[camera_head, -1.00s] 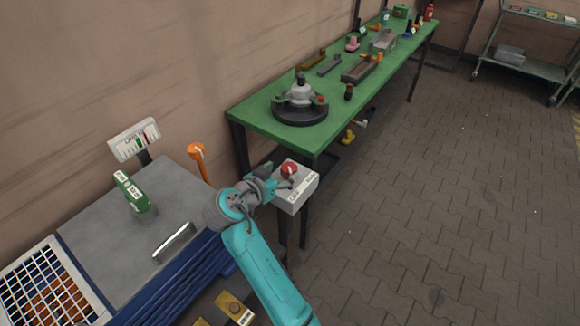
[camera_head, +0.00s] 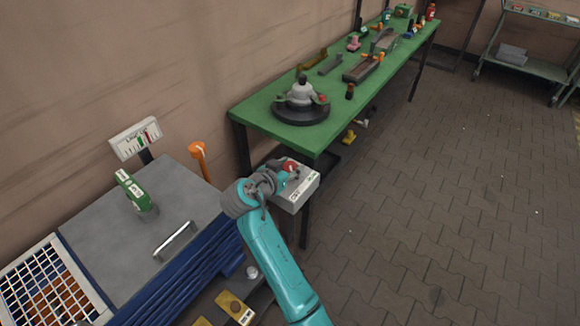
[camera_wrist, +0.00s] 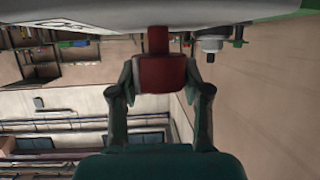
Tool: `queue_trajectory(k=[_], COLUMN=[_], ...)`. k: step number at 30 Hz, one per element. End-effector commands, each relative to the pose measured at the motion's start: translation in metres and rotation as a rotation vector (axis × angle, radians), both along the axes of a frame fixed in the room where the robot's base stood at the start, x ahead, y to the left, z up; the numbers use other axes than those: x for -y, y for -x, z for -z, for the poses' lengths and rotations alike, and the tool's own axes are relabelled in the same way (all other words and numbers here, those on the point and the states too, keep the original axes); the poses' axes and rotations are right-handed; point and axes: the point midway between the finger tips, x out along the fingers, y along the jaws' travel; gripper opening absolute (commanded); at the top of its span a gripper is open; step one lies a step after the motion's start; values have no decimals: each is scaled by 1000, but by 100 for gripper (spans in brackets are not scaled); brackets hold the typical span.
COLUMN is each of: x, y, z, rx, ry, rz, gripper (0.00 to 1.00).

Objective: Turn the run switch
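The run switch is a red knob (camera_head: 291,166) on a light grey box (camera_head: 298,194) with printed labels, standing on a post in front of the green bench. My gripper (camera_head: 284,177) reaches it from the left. In the wrist view the red knob (camera_wrist: 161,74) sits between the two fingertips of my gripper (camera_wrist: 161,78), which appear to touch it on both sides. The pale box face (camera_wrist: 100,24) is just beyond. The fingers partly hide the knob and its box in the head view.
The green bench (camera_head: 262,117) with a dark round fixture (camera_head: 301,112) stands right behind the switch box. The paved floor at right is clear.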

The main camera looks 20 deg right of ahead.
Motion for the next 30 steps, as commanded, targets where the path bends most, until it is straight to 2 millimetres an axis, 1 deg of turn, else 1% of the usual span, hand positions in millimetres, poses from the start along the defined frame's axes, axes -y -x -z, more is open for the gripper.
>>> queue_trajectory(k=[8,14,20,30], x=[1,1,2,3], y=[0,1,1,1], z=[0,1,1,0], rx=[0,0,1,2], ry=[0,0,-1,0], rz=[-17,-100,-251,-561], gripper=[12,12,12,12])
